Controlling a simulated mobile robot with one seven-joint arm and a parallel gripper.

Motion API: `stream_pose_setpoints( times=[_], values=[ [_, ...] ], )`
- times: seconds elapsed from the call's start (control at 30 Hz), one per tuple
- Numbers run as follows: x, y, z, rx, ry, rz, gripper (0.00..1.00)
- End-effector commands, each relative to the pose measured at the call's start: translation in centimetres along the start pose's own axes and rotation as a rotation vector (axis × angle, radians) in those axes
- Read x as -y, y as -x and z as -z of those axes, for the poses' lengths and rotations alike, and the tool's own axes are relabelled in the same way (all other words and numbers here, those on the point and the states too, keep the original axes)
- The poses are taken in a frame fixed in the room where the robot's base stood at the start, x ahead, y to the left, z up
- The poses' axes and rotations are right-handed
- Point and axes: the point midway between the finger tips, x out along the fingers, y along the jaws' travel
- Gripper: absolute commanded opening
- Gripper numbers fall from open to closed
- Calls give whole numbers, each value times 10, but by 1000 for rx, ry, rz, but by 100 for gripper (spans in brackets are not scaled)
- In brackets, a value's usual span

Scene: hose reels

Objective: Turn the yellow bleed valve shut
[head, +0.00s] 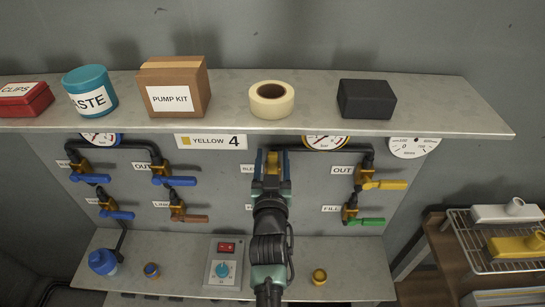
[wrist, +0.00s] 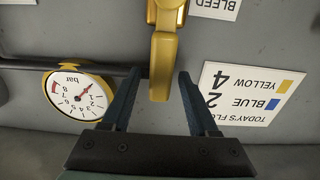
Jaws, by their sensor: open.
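The yellow bleed valve's handle (wrist: 163,65) shows in the wrist view as a straight yellow lever. It hangs down the picture from its yellow-brass body (wrist: 166,12), with the upside-down BLEED label (wrist: 215,4) beside it. My gripper (wrist: 160,76) is open, with one dark finger on each side of the lever. Gaps show between the lever and both fingers, and I see no contact. In the head view my gripper (head: 272,160) is at the panel under the shelf. My arm hides most of the valve there and part of its label (head: 248,169).
A yellow-rimmed gauge (wrist: 78,95) and a dark pipe (wrist: 128,70) are near the fingers. Other valves with a yellow handle (head: 384,185) and a green handle (head: 366,222) are to the right. The shelf (head: 322,112) overhangs the panel; a control box (head: 224,254) stands below.

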Motion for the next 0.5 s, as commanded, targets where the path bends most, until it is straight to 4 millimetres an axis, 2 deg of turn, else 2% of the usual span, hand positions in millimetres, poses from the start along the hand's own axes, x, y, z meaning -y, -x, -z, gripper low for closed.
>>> stream_pose_setpoints(
  times=[0.17,0.5],
  values=[
    [0,0,0,0,0,0,60],
    [0,0,0,0,0,0,0]
  ],
)
